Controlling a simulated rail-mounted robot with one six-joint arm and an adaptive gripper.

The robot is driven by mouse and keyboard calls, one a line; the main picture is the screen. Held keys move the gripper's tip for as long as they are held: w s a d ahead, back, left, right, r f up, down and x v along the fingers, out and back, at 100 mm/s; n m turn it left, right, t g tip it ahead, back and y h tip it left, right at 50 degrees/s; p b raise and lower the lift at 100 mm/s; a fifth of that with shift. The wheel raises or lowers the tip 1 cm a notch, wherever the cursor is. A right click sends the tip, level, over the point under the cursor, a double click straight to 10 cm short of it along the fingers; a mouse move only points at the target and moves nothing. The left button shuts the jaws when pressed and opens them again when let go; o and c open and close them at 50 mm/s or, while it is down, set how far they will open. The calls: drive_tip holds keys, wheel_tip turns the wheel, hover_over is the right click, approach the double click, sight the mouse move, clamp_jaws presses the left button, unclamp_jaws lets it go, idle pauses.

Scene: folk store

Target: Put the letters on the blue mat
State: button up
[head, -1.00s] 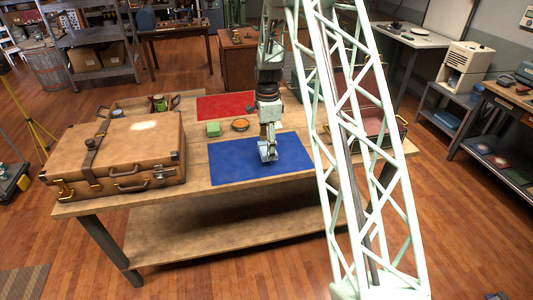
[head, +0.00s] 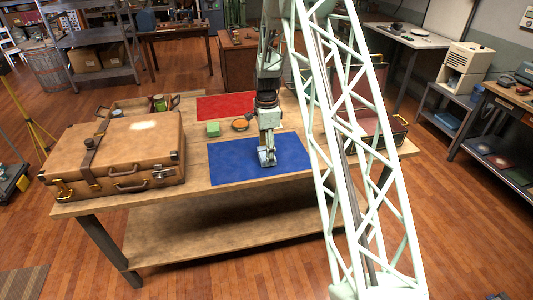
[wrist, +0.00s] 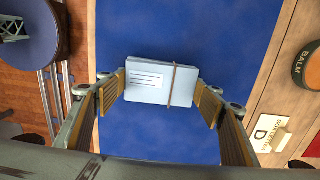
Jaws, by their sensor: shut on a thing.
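The letters (wrist: 150,83) are a pale bundle with printed lines and a string around it, seen in the wrist view between my two fingers. My gripper (head: 267,160) is shut on the bundle, over the blue mat (head: 230,165). The mat also fills the middle of the wrist view (wrist: 185,35), behind the letters. I cannot tell whether the bundle touches the mat. In the head view the bundle is too small or hidden to make out.
A red mat (head: 222,105) lies farther back. A closed brown suitcase (head: 125,145) fills the table's left side. An open case (head: 372,125) stands at the right, partly behind my arm.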

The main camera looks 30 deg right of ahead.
drive_tip(key=shift+f, duration=0.1)
drive_tip(key=o, duration=0.8)
drive_tip(key=shift+o, duration=0.2)
wheel_tip(320, 180, up, 12)
drive_tip(key=p, duration=0.1)
drive_tip(key=shift+p, duration=0.4)
idle(0.4)
drive_tip(key=shift+r, duration=0.2)
